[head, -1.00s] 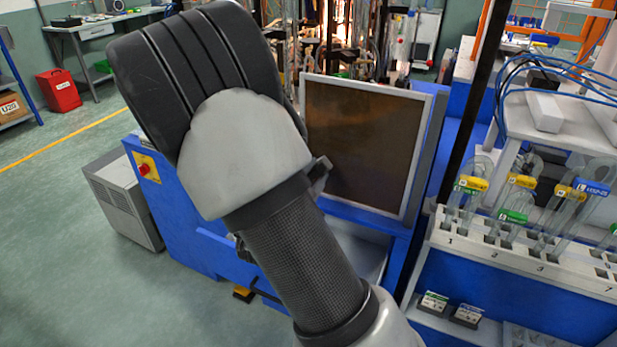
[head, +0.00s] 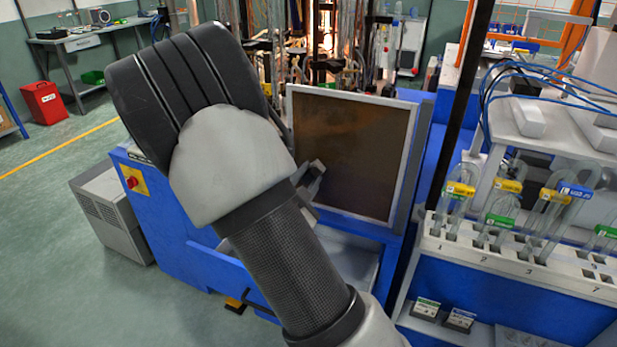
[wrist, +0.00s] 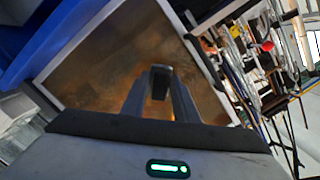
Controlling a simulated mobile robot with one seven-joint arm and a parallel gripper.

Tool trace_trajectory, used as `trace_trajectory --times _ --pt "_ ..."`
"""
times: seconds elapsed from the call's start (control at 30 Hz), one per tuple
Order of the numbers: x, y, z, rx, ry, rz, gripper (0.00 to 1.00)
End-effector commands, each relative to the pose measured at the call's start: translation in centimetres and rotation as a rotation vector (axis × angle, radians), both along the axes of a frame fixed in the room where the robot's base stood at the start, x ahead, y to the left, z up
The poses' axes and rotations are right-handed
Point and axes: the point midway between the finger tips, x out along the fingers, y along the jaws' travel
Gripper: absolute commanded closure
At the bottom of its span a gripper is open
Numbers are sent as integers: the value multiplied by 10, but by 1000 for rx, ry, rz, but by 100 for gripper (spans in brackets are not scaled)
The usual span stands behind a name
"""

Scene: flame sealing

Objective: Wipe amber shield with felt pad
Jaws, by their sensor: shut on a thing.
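The amber shield (head: 352,150) is a brown, smudged, see-through panel in a pale frame, upright on the blue machine in the head view. In the wrist view the shield (wrist: 110,62) is tilted and fills the space ahead of my gripper (wrist: 160,88). My gripper is shut on a small dark block, which looks like the felt pad (wrist: 161,76). In the head view my gripper (head: 313,180) is mostly hidden by my arm, in front of the shield's lower left part. I cannot tell whether the pad touches the shield.
Glowing equipment and hoses stand behind the shield. A grey vented box (head: 108,220) is on the floor at left. The floor farther left is open.

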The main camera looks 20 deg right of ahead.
Motion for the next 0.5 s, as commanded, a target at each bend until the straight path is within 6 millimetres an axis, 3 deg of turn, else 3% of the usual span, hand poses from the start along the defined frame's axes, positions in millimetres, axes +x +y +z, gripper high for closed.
trace_trajectory --times 0.5 --pt "6 -6 0 0 -1 -1 91"
